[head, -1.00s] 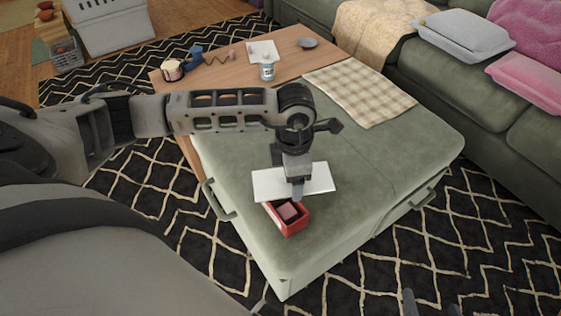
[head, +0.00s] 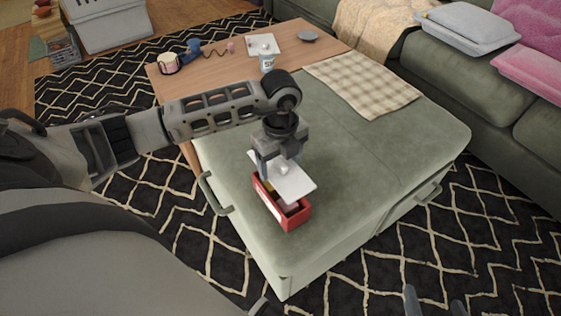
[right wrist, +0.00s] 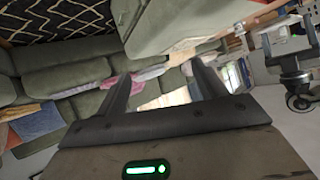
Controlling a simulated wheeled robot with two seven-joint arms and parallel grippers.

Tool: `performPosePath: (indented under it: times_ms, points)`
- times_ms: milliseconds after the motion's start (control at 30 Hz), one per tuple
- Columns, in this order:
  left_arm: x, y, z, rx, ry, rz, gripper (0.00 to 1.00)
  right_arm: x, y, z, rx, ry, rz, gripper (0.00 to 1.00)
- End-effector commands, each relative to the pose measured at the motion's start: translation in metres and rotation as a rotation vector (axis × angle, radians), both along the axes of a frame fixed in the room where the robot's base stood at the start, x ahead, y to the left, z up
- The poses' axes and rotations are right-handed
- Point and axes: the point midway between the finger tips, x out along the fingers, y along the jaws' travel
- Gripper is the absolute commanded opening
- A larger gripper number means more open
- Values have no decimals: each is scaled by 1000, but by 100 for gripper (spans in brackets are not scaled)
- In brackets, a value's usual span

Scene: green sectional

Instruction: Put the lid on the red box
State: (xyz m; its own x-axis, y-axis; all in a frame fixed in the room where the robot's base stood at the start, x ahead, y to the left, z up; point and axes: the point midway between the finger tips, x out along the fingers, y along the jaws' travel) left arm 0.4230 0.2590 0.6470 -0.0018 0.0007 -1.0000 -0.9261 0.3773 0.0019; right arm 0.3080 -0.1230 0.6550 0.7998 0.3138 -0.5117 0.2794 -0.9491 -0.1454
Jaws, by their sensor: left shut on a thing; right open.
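The red box (head: 294,219) sits near the front left corner of the green ottoman, open at the top, with something pinkish inside. The white lid (head: 296,184) is a flat panel with a small knob, over the back part of the box. My left gripper (head: 282,165) is shut on the lid at its knob. The lid covers part of the opening; the front end of the box shows uncovered. I cannot tell whether lid and box touch. My right gripper (head: 434,303) is at the bottom edge of the head view; its open, empty fingers show in the right wrist view (right wrist: 160,90).
The green ottoman (head: 370,160) has free room right of the box. A checkered cloth (head: 362,83) lies at its back. A wooden table (head: 215,75) behind holds a cup (head: 267,62) and other small things. A green sofa (head: 480,95) stands at the right.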

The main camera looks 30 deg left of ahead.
Motion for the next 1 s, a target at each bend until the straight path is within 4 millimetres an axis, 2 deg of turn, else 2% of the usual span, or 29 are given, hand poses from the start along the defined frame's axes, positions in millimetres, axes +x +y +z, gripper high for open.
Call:
performPosePath:
  times_ms: [167,733,1000]
  points:
    - [0,0,-10,0,0,0,49,-1,2,-12,5,15,5,70]
    - [0,0,-45,-1,0,-3,49,5,17,-72,15,121,49,70]
    - [0,-1,-62,-1,0,-3,49,8,23,-86,21,138,66,70]
